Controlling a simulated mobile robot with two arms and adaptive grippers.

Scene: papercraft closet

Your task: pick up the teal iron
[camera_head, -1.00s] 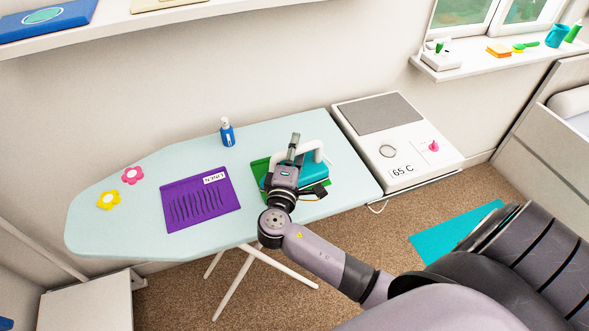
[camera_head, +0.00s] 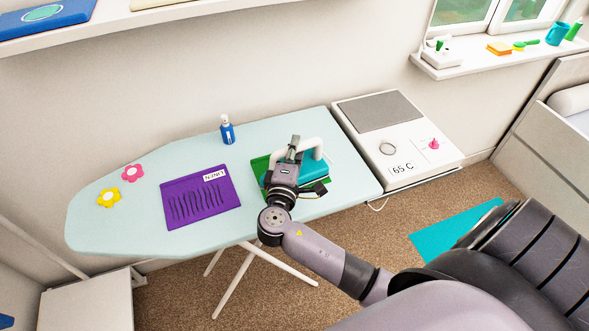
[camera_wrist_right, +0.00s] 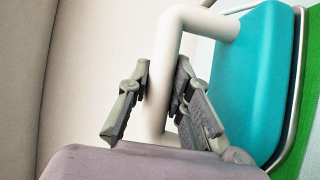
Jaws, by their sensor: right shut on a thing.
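The teal iron (camera_head: 313,168) with a white handle sits over a green sheet (camera_head: 260,165) on the right part of the ironing board. My right gripper (camera_head: 294,150) is at the iron, its fingers on either side of the white handle. In the right wrist view the fingers (camera_wrist_right: 157,95) are shut on the handle, and the iron's teal body (camera_wrist_right: 250,85) shows beside them over the green sheet. The gripper hides part of the iron in the head view. My left gripper is not in view.
The pale ironing board (camera_head: 130,225) holds a purple cloth (camera_head: 200,200) labelled LINEN, a blue bottle (camera_head: 227,130), a pink flower (camera_head: 133,173) and a yellow flower (camera_head: 109,197). A white unit (camera_head: 410,165) marked 65 C stands right of the board. A shelf (camera_head: 160,22) hangs above.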

